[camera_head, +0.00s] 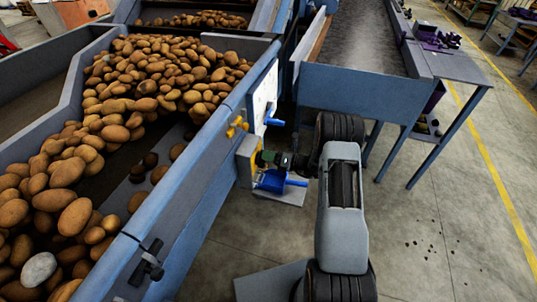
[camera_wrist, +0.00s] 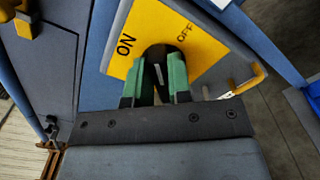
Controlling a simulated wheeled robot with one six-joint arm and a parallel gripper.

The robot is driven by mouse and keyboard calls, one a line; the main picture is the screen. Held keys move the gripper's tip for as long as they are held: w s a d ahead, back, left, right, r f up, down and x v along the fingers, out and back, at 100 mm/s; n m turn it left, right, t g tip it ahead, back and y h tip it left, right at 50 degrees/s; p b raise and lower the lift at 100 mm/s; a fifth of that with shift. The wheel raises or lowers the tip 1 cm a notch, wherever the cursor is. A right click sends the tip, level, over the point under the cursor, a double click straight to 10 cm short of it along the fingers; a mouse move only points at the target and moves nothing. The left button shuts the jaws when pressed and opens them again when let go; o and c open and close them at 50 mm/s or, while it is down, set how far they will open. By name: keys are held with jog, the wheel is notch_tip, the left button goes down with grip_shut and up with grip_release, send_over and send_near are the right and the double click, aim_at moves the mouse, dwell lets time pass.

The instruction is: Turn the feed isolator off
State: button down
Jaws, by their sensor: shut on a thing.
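The feed isolator is a black rotary knob (camera_wrist: 158,60) on a yellow plate (camera_wrist: 198,62) marked ON at left and OFF at upper right in the wrist view. A pale line on the knob runs nearly upright in that picture; which label it points to is unclear. My gripper (camera_wrist: 157,80) has its green fingers on both sides of the knob, shut on it. In the head view, my gripper (camera_head: 268,158) reaches left to the yellow plate (camera_head: 256,157) on the side of the grader. The knob is hidden there by my fingers.
Blue parts stick out just above (camera_head: 273,121) and below (camera_head: 274,181) my gripper, with yellow fittings (camera_head: 237,127) to its left. The potato-filled hopper (camera_head: 205,155) is at left. A grey-blue conveyor frame (camera_head: 365,95) stands behind my arm. Open floor (camera_head: 440,220) lies to the right.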

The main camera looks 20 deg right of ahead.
jog(key=shift+w+d+f+m+p, duration=0.1)
jog(key=shift+f+m+p, duration=0.15)
jog(key=shift+m, duration=1.1)
jog(key=shift+s+f+m+p, duration=0.15)
jog(key=shift+m+p, duration=0.2)
jog(key=shift+m, duration=1.05)
jog(key=shift+w+d+f+m+p, duration=0.1)
jog(key=shift+w+f+m+p, duration=0.15)
jog(key=shift+m, duration=1.1)
jog(key=shift+s+a, duration=0.1)
jog(key=c, duration=1)
grip_release()
jog(key=shift+c, duration=0.2)
jog(key=b+v, duration=0.1)
jog(key=v, duration=1.3)
